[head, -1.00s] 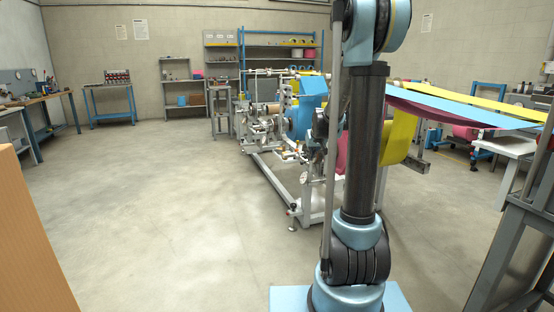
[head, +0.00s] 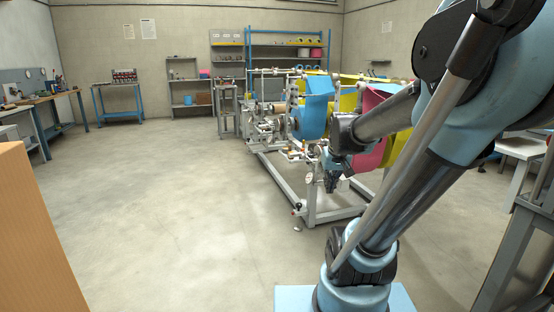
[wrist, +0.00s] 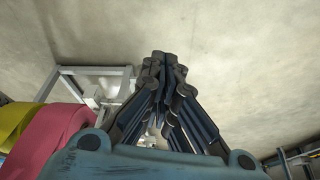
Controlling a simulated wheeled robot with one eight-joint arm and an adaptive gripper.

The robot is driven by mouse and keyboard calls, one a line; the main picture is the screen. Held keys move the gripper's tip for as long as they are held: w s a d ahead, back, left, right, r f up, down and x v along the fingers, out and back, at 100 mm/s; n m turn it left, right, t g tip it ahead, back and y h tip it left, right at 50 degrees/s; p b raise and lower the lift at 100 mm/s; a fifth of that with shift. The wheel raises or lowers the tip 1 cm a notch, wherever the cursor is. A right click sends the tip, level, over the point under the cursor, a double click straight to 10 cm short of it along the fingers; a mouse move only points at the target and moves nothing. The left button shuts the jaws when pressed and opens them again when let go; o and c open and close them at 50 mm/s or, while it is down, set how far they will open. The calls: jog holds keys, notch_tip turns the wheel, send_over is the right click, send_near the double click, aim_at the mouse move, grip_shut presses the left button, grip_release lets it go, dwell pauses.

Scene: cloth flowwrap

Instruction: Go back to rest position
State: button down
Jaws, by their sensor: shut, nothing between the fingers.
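My gripper (head: 331,184) hangs pointing down at the end of my arm in the head view, in front of the machine with the coloured cloth rolls. In the wrist view my gripper (wrist: 165,62) has its fingers drawn together, with nothing between them. The floor lies beyond the fingertips. My arm is bent and fills the right side of the head view, hiding part of the machine.
The machine's grey frame (head: 276,176) stands close to my gripper, with blue (head: 313,112) and pink cloth (head: 369,152) on it. The pink cloth also shows at the left in the wrist view (wrist: 55,143). A wooden panel (head: 32,235) is at the near left. Open floor (head: 165,200) lies left of the machine.

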jog(key=s+f+g, duration=0.1)
jog(key=s+f, duration=0.2)
jog(key=s, duration=0.5)
jog(key=s+f+g, duration=0.1)
jog(key=s+f, duration=0.3)
jog(key=s, duration=0.3)
jog(key=shift+s+d, duration=0.25)
jog(key=shift+s, duration=0.1)
